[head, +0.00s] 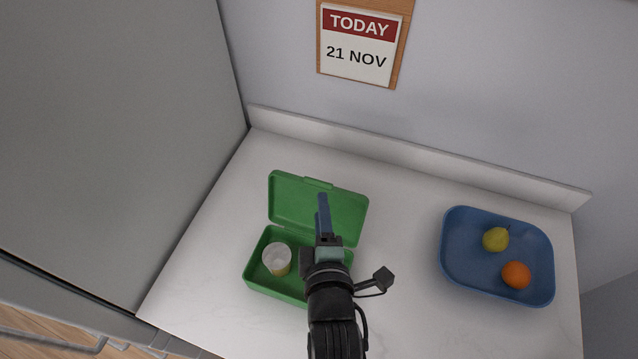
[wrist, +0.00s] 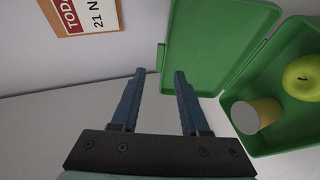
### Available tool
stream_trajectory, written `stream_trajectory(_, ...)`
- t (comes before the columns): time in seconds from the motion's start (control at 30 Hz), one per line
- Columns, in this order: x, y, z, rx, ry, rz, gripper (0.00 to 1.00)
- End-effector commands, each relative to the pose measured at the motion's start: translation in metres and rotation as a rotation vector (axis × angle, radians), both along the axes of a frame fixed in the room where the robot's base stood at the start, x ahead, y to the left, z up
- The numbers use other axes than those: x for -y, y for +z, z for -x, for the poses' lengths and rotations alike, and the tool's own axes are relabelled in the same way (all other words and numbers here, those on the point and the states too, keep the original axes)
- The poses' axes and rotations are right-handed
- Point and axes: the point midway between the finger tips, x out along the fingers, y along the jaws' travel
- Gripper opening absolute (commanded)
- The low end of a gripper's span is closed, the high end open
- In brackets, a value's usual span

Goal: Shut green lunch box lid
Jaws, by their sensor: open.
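The green lunch box (head: 256,281) stands on the counter with its lid (head: 290,194) raised at the back. The lid also shows in the wrist view (wrist: 208,45), joined along its hinge to the box (wrist: 299,136). A cup with a pale top (head: 277,260) is inside the box. In the wrist view, the cup (wrist: 258,115) lies beside a yellow-green apple (wrist: 303,78); my arm hides that part of the box in the head view.
A blue tray (head: 453,246) with a yellow pear (head: 495,239) and an orange (head: 516,275) stands at the right. A tall grey cabinet (head: 115,130) borders the left. A backsplash (head: 420,165) runs along the back. The counter between box and tray is clear.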

Motion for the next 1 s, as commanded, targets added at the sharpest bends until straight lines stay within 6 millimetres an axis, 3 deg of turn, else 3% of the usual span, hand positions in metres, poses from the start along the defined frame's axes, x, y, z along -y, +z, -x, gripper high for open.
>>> stream_trajectory(0.2, -0.004, -0.008, -0.035, 0.001, 0.001, -0.003, 0.45)
stream_trajectory(0.4, -0.006, -0.015, -0.055, 0.000, 0.000, -0.002, 0.45)
stream_trajectory(0.87, -0.006, -0.019, -0.063, 0.000, 0.001, -0.001, 0.45)
stream_trajectory(1.0, -0.006, -0.019, -0.063, 0.000, 0.001, -0.001, 0.20)
